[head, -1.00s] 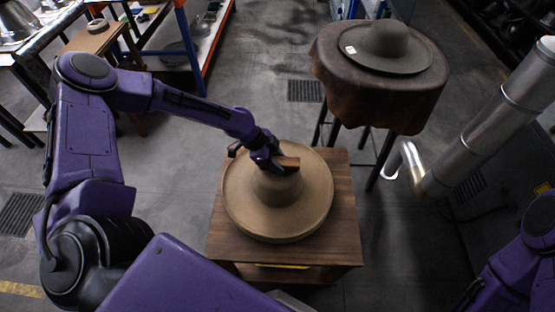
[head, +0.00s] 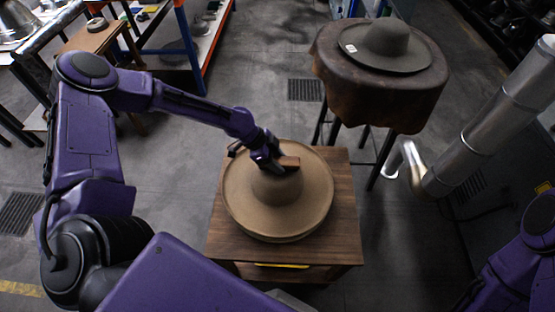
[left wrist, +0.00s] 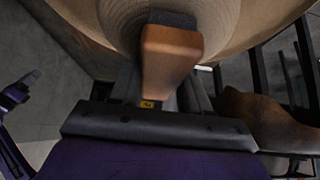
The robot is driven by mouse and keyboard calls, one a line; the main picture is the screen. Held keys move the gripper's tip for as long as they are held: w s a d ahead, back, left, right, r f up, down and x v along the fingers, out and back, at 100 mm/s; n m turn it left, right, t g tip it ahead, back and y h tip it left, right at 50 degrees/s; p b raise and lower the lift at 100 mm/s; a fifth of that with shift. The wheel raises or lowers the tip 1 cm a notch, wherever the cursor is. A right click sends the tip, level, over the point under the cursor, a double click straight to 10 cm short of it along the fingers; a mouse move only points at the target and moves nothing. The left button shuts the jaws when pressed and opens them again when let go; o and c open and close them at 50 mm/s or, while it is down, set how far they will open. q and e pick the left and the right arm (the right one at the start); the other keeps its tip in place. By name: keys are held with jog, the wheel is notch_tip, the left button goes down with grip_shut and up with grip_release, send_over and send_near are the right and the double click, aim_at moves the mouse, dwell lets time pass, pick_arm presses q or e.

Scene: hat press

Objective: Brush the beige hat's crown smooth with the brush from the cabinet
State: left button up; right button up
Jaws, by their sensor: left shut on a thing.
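The beige hat (head: 300,213) sits brim-down on a wooden cabinet (head: 228,235), its round crown in the middle. My left gripper (head: 268,157) is shut on a brush (head: 289,163) with a brown wooden back, at the top of the crown. In the left wrist view the brush (left wrist: 170,55) points away from my fingers, its dark bristle end against or very near the hat (left wrist: 115,18); I cannot tell how firmly it touches. The brush hides part of the crown.
A grey hat (head: 385,47) with a white tag lies on a round, leather-covered stand (head: 370,85) behind right. A silver pipe (head: 490,120) slants in from the right. Workbenches and shelves (head: 200,30) stand at the back left. The floor around the cabinet is clear.

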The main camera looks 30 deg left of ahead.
pick_arm(q)
jog(key=shift+f, duration=0.35)
jog(key=shift+a+r, duration=0.1)
jog(key=shift+s+a, duration=0.25)
jog(key=shift+a, duration=0.2)
jog(key=shift+s+a, duration=0.25)
jog(key=shift+a, duration=0.2)
jog(key=shift+w+d+b, duration=0.2)
jog(key=shift+w+d, duration=0.1)
jog(key=shift+d, duration=0.4)
jog(key=shift+w+d+b, duration=0.25)
jog(key=shift+w+d, duration=0.05)
jog(key=shift+d, duration=0.35)
jog(key=shift+w+d+b, duration=0.2)
jog(key=shift+w+d, duration=0.1)
jog(key=shift+d, duration=0.4)
jog(key=shift+a, duration=0.1)
